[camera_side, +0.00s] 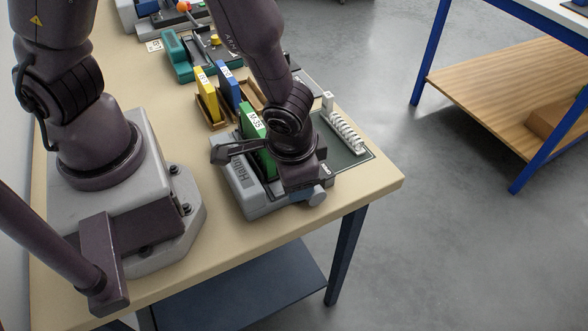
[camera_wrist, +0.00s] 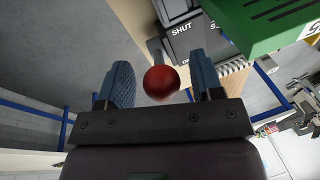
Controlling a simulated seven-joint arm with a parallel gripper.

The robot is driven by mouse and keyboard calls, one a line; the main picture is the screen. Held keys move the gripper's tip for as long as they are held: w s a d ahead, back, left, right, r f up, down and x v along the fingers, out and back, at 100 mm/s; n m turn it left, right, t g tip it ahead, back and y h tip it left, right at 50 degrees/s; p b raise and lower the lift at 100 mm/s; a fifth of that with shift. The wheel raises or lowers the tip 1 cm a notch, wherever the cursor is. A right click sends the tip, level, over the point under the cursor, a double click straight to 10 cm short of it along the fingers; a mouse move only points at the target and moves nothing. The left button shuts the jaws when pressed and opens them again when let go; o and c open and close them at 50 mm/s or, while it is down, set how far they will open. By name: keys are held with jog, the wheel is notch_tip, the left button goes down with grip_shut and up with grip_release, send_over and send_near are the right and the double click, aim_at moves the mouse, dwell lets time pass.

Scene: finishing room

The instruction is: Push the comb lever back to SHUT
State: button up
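The comb lever's red ball knob (camera_wrist: 161,82) is in the wrist view, with part of its grey shaft (camera_wrist: 155,48) behind it. The knob sits between the two blue fingers of my gripper (camera_wrist: 163,84), with a visible gap on each side; the gripper is open. A dark plate marked SHUT (camera_wrist: 182,30) is just beyond, with a partly hidden second label nearer the knob. In the side view the grey binding machine (camera_side: 243,188) stands at the bench's front, a green M-35 book (camera_side: 251,122) upright in it. My wrist hides the lever and fingertips there.
A white comb spine (camera_side: 345,132) lies on a dark mat right of the machine. Yellow (camera_side: 207,95) and blue (camera_side: 229,86) books stand in a wooden rack behind. A teal device (camera_side: 178,57) is farther back. The bench's front corner (camera_side: 388,184) is clear.

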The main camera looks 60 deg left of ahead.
jog(key=shift+r, duration=0.1)
jog(key=v, duration=1.2)
jog(key=shift+r, duration=0.35)
jog(key=shift+d, duration=0.1)
